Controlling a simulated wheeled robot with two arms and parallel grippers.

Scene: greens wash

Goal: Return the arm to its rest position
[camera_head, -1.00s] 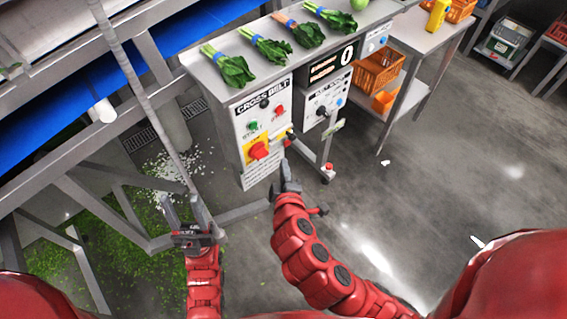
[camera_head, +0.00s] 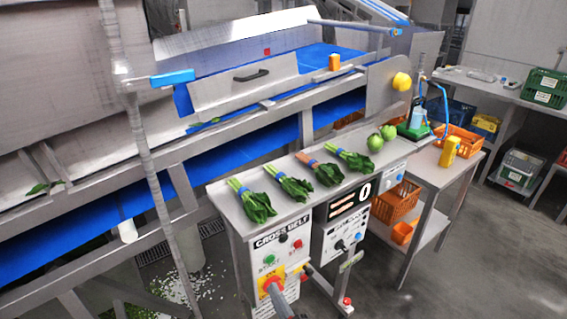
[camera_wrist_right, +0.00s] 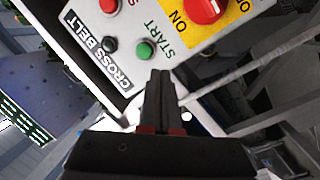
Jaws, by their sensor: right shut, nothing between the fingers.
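My right gripper (camera_head: 277,297) shows only as grey fingers at the bottom of the head view, in front of the cross belt control box (camera_head: 285,246). In the right wrist view its two dark fingers (camera_wrist_right: 160,88) are together with nothing between them. The box face shows beyond them there, with a green START button (camera_wrist_right: 145,49), a black button (camera_wrist_right: 110,44) and a red rotary switch (camera_wrist_right: 207,9) on a yellow plate. The fingers appear apart from the buttons in the wrist view; in the head view they overlap the switch area. My left gripper is outside both views.
A steel counter (camera_head: 232,208) above the box holds several bunches of greens (camera_head: 293,186) and green round vegetables (camera_head: 375,142). A blue conveyor (camera_head: 240,143) runs behind. A side table (camera_head: 425,172) with orange crates (camera_head: 396,203) stands right. The floor (camera_head: 460,270) at lower right is clear.

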